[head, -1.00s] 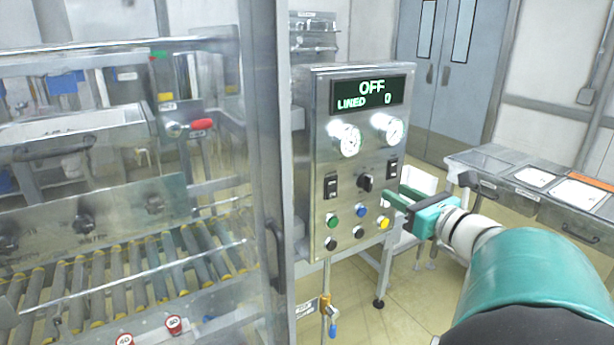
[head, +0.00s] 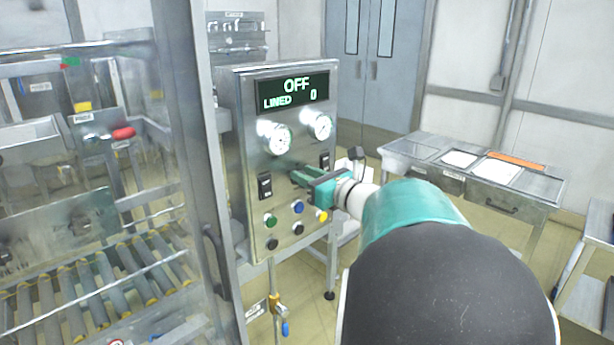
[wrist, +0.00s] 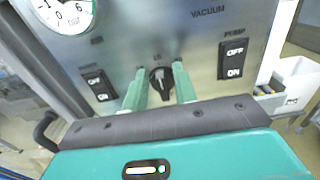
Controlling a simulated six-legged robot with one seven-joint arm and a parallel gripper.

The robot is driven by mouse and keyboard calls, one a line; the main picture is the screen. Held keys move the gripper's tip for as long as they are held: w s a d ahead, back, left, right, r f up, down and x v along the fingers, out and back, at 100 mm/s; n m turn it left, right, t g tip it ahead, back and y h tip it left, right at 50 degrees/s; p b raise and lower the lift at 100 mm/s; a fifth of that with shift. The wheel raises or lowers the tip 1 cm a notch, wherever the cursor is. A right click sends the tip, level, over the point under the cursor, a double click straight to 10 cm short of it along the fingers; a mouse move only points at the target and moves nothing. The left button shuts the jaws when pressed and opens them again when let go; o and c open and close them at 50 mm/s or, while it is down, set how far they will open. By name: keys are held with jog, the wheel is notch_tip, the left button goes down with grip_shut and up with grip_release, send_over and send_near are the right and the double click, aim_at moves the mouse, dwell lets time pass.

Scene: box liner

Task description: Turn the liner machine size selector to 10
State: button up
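The liner machine's steel control panel (head: 245,190) stands in the middle of the head view, with a display (head: 291,92) reading OFF and LINED 0. The size selector is a black knob (wrist: 160,80) in the middle of the wrist view, its pointer roughly upright. Small markings above it are too blurred to read fully. My gripper (wrist: 161,83) is open, with one green finger on each side of the knob. I cannot tell whether the fingers touch it. In the head view my gripper (head: 303,180) is at the panel and hides the knob.
Two rocker switches flank the knob, a left one (wrist: 99,84) and a PUMP one (wrist: 233,60). Two gauges (head: 275,137) sit above. Coloured buttons (head: 297,207) sit just below my gripper. A clear guard with a frame post (head: 190,130) stands left; a steel table (head: 500,180) is right.

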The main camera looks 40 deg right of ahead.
jog(key=shift+a, duration=0.1)
jog(key=n, duration=0.6)
jog(key=a+n, duration=0.1)
jog(key=n, duration=0.1)
jog(key=shift+f+n, duration=0.25)
jog(key=shift+n, duration=0.15)
jog(key=shift+c, duration=0.2)
dwell(0.4)
jog(key=o, duration=0.6)
jog(key=shift+o, duration=0.2)
jog(key=shift+s, duration=0.1)
jog(key=s, duration=1.3)
jog(key=shift+s+d, duration=0.15)
jog(key=shift+s, duration=0.2)
